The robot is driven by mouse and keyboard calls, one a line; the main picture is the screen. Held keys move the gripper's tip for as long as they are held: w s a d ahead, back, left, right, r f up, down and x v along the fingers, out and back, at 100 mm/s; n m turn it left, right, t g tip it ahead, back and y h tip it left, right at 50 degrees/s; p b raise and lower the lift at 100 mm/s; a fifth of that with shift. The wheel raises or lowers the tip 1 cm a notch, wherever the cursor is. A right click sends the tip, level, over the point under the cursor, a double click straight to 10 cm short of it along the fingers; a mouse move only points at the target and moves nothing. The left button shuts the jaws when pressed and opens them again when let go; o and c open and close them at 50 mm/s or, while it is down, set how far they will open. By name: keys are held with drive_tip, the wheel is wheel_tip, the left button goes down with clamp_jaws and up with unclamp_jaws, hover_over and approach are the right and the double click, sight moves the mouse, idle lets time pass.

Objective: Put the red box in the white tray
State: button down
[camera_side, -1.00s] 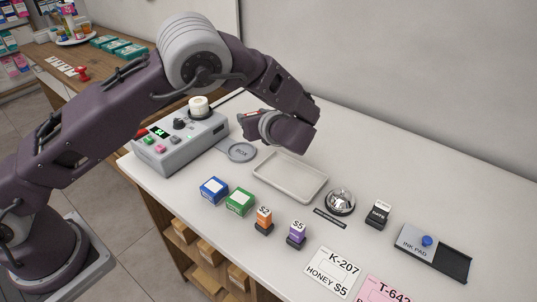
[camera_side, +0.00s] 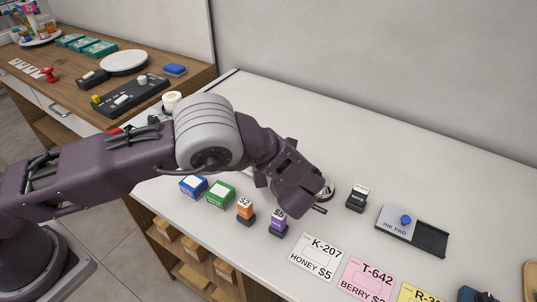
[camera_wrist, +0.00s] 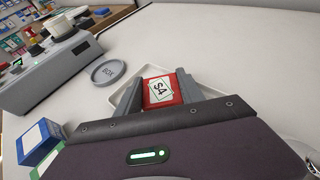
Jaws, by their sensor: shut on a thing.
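The red box (camera_wrist: 158,76) has a white label reading $4 and sits between the two fingers of my gripper (camera_wrist: 160,92) in the wrist view. My gripper is shut on it. The white tray (camera_wrist: 97,98) shows behind and below the fingers, its rim partly covered by them. In the side view my wrist hangs over the tray's area and hides the red box, the fingertips and nearly all of the tray. I cannot tell how high the box is above the tray.
A blue box (camera_side: 193,186) and a green box (camera_side: 221,194) stand left of my wrist. Orange (camera_side: 245,209) and purple (camera_side: 278,223) stamps stand in front. A bell (camera_side: 327,190) is close by on the right. A grey BOX disc (camera_wrist: 108,72) lies beside the tray.

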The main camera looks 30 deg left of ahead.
drive_tip(key=shift+f, duration=0.1)
drive_tip(key=c, duration=0.7)
unclamp_jaws()
drive_tip(key=v, duration=1.2)
